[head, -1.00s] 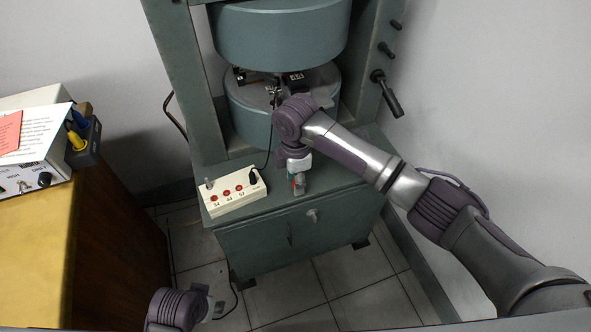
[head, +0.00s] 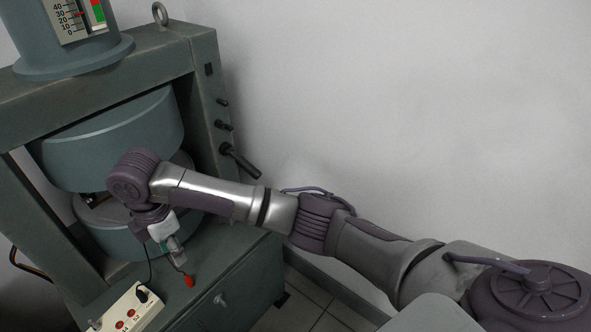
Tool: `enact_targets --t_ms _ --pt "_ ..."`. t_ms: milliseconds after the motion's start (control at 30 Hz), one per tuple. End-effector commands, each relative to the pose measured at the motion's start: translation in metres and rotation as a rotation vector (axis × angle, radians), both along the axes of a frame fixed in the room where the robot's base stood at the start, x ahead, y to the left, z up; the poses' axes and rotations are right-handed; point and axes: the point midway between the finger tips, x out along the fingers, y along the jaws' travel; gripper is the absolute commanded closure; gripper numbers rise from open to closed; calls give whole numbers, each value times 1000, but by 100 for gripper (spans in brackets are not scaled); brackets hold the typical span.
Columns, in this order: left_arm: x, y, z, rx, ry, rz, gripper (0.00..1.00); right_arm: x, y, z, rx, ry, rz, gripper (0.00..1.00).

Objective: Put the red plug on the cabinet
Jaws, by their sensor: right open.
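The red plug (head: 188,281) shows just below my right gripper (head: 176,256), over the green cabinet's (head: 232,252) top near its front edge. A short dark lead runs from the plug up towards the gripper. The plug appears apart from the fingertips; whether it lies on the top or is still in the air I cannot tell for sure. My right gripper points down and is open, its fingers small and partly hidden by its own body. My left gripper is out of view.
A white socket box (head: 133,309) with red sockets and a black plug stands on the cabinet to the left, cut by the picture's bottom edge. The magnet's round poles (head: 110,140) and frame rise behind my right wrist. A black handle (head: 238,160) sticks out right.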

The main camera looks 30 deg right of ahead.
Motion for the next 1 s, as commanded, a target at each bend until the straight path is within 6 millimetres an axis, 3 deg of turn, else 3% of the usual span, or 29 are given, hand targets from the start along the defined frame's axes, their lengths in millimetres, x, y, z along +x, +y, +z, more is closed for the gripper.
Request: enact_targets --t_ms 167,300,400,467,567,600,700,800,900,1000 --pt "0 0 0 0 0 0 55 -20 23 -28 141 -29 -92 59" --pt "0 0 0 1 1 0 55 -44 46 -52 390 -89 -335 59" --pt "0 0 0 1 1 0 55 -56 40 -64 549 -130 -570 59" --pt "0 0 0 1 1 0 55 -61 25 -82 600 -140 -733 59" --pt "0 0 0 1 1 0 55 -78 -17 -146 582 -125 -1017 59" --pt "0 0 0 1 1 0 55 -91 -37 -178 549 -115 -1123 59" --pt "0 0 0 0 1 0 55 -136 -86 -250 448 -103 -1348 59" --pt "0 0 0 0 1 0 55 -188 -130 -303 345 -108 -1507 59" --pt "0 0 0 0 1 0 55 -233 -162 -336 263 -119 -1607 59" --pt "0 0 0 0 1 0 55 -263 -181 -353 212 -128 -1661 59"
